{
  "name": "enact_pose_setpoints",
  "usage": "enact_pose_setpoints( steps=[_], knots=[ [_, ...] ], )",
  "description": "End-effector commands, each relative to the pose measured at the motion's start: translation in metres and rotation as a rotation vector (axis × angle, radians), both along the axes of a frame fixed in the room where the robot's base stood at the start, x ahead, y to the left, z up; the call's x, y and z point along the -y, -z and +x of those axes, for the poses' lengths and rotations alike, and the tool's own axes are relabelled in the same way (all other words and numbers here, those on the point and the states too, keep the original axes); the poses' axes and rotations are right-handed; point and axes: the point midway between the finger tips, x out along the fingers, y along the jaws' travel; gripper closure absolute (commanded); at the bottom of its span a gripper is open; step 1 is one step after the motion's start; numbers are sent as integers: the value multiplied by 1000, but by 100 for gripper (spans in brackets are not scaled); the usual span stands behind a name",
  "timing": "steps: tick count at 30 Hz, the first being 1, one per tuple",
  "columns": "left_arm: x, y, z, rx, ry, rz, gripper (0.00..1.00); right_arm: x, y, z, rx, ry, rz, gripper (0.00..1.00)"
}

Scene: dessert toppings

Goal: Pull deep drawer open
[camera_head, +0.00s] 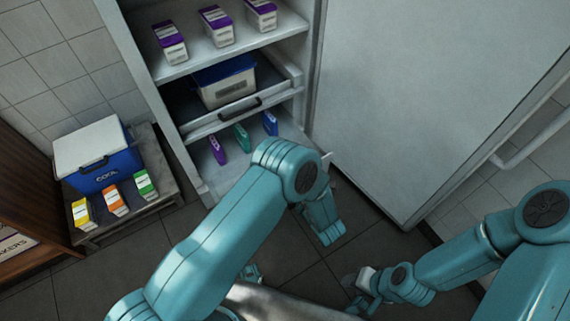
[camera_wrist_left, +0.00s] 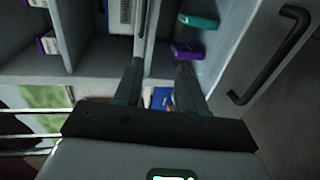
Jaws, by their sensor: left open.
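The deep drawer (camera_head: 203,188) is the lowest one in the open fridge. It holds purple, teal and blue packs, and my left arm covers part of its front. In the left wrist view, a dark bar handle (camera_wrist_left: 272,58) sits on a pale front panel at right, beside a teal pack (camera_wrist_left: 198,21) and a purple pack (camera_wrist_left: 187,50). My left gripper (camera_wrist_left: 160,68) is open and empty, apart from that handle and to its left. Its fingertips are hidden in the head view.
Above is a shallow drawer (camera_head: 240,110) with a dark handle and a blue-white tub (camera_head: 225,80). The fridge door (camera_head: 410,90) stands open at right. A cooler (camera_head: 100,155) and several cartons stand on a low table at left. Dark floor tiles are clear at lower left.

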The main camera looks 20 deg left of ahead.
Motion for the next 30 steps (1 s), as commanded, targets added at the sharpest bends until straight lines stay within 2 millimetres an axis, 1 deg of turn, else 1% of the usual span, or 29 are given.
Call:
enact_pose_setpoints(
  steps=[1, 3, 7, 11, 26, 28, 29, 30],
  knots=[
    [0, -13, 0, 1, 2, -1, 60, 0, -6, 0, 0, 0, 0, 57],
    [1, -23, 0, 1, 3, -2, 60, 0, -8, 0, 0, 1, 0, 57],
    [0, -34, 0, -1, 1, -2, 60, 0, -11, 0, -1, 1, 0, 57],
    [0, -37, -1, -3, 1, -2, 60, 0, -11, 0, 0, 1, 0, 57],
    [-1, -36, -1, -3, -1, -2, 60, 0, -10, 0, 0, 1, 0, 57],
    [-8, -34, -1, -7, -18, -2, 60, 0, -10, 0, 0, 1, 0, 57],
    [-15, -34, 0, -7, -34, -5, 60, 0, -10, 0, 0, 1, 0, 57],
    [-27, -36, 2, -3, -63, -8, 60, 0, -11, 0, 0, 1, 0, 57]
  ],
)
